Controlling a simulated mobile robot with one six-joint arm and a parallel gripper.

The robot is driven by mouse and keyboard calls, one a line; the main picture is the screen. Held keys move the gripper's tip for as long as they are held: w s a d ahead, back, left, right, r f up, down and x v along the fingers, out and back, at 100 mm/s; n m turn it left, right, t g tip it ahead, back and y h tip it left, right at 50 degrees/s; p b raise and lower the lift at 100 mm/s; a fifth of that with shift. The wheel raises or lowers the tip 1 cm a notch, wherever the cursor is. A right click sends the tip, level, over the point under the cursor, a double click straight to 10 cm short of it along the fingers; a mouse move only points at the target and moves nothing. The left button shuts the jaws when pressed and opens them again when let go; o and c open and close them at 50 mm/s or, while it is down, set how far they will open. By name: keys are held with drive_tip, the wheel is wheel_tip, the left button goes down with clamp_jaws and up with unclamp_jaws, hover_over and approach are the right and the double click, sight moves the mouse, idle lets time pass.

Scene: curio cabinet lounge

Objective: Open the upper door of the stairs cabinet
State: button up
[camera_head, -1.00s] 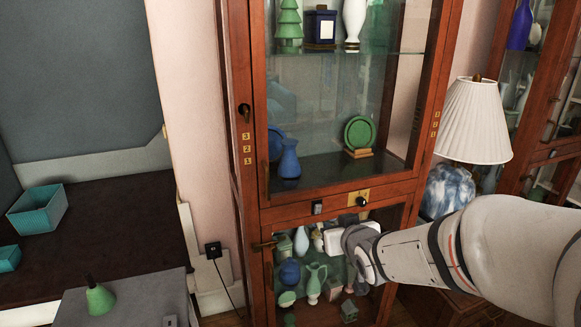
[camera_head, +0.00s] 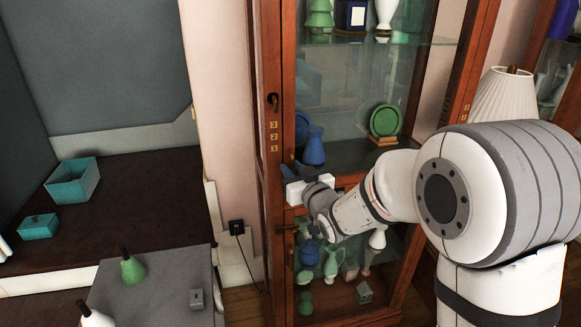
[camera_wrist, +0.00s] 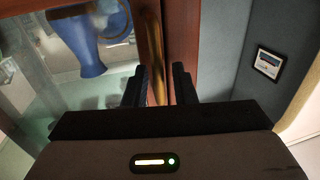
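The tall red-brown wooden cabinet (camera_head: 275,205) stands at the picture's centre in the head view. Its upper glass door (camera_head: 345,105) looks shut, with shelves of ornaments behind the glass. My gripper (camera_head: 291,174) is at the lower left edge of this door. In the wrist view, my gripper (camera_wrist: 160,86) has its two dark fingers apart, one on each side of a vertical brass handle (camera_wrist: 156,72). The handle lies between the fingers; whether they touch it is unclear. In the head view my gripper hides the handle.
Below is the cabinet's lower glass door (camera_head: 345,275) with ornaments behind it. A white pleated lamp (camera_head: 505,100) stands to the right, partly behind my arm. At left are a teal box (camera_head: 73,180) and a grey table with a green vase (camera_head: 132,268).

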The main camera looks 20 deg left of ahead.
drive_tip(key=shift+w+a, duration=0.2)
clamp_jaws()
idle(0.5)
